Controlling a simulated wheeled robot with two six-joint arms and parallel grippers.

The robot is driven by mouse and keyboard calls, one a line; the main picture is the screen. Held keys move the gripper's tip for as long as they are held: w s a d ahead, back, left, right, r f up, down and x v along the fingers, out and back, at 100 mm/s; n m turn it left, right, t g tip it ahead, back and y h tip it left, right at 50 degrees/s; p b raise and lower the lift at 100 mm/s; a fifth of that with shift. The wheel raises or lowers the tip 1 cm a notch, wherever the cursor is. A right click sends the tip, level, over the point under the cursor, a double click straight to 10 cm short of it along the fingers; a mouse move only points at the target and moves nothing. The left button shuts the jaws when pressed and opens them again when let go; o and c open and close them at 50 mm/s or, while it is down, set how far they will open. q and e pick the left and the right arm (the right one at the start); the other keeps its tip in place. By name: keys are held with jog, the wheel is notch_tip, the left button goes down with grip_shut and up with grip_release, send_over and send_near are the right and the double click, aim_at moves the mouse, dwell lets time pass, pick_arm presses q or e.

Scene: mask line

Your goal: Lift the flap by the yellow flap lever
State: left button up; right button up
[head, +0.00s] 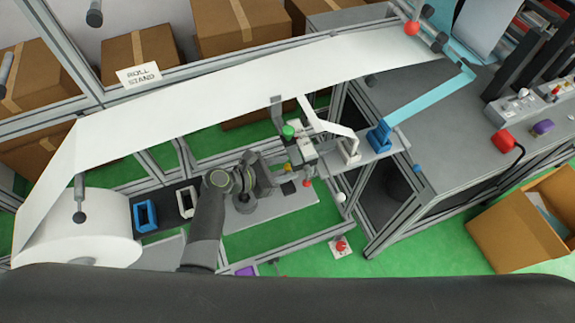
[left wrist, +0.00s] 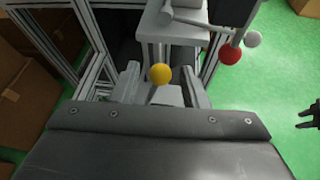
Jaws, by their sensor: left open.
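The yellow ball knob of the flap lever (left wrist: 160,73) sits on a short dark stem in the left wrist view. In the head view the yellow knob (head: 288,167) is small and partly crowded by my left gripper and the grey mechanism. My left gripper (left wrist: 161,88) is open, its two grey fingers apart on either side of the knob and stem. I cannot tell whether either finger touches it. In the head view my left gripper (head: 280,172) reaches in from the left at the lever. The flap itself I cannot make out clearly.
A red ball (left wrist: 230,55) and a white ball (left wrist: 253,39) on rods stand close by. A green knob (head: 288,130) is above the gripper. A white web runs from the large roll (head: 80,225). A dark pronged shape (left wrist: 308,113) at the right edge is unclear.

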pick_arm(q)
jog(key=shift+w+d+f, duration=0.25)
jog(key=shift+w+d, duration=0.05)
jog(key=shift+d, duration=0.3)
grip_shut()
